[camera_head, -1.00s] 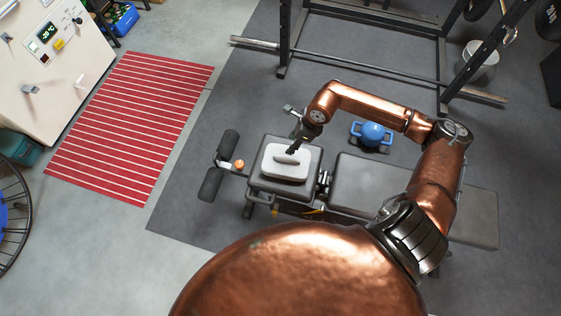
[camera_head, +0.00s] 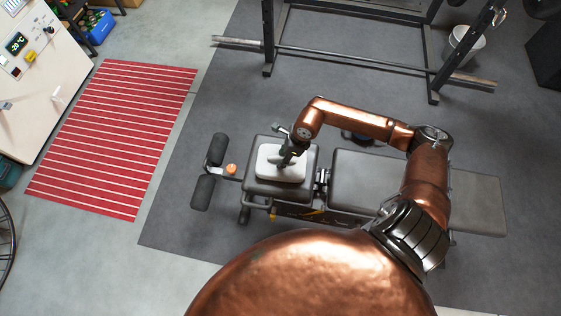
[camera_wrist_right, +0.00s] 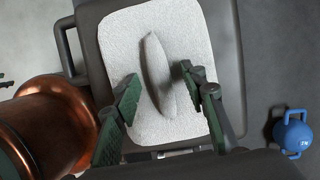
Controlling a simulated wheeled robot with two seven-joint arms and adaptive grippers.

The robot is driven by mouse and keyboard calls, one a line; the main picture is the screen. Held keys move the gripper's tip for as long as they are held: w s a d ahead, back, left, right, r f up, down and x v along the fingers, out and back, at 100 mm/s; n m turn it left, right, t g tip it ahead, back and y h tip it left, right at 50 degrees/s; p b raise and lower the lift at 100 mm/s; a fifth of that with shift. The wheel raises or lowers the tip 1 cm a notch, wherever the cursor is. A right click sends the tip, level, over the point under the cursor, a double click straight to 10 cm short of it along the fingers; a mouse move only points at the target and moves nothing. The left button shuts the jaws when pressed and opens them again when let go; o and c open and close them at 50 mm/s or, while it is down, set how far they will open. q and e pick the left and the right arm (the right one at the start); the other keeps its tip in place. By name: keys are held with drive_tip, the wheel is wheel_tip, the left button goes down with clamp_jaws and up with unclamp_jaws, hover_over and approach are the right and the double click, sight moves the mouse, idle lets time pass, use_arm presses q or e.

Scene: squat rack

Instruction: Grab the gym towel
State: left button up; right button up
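The gym towel (camera_head: 267,172) is a light grey, folded cloth lying flat on the bench seat (camera_head: 255,188). In the right wrist view the towel (camera_wrist_right: 190,40) has a raised ridge along its middle. My right gripper (camera_head: 286,158) is just above the towel, partly covering it in the head view. In the right wrist view the gripper (camera_wrist_right: 160,90) is open, with one green-padded finger on each side of the ridge. Whether the fingertips touch the cloth I cannot tell. My left gripper is not in view.
The longer bench pad (camera_head: 367,180) lies to the right of the seat. Foam rollers (camera_head: 203,192) stick out at left. A blue kettlebell (camera_wrist_right: 293,134) stands on the floor beside the bench. The rack's barbell (camera_head: 340,58) is behind. A striped red mat (camera_head: 115,135) lies left.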

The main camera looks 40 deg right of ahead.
drive_tip(key=shift+c, duration=0.2)
clamp_jaws()
idle(0.3)
idle(0.3)
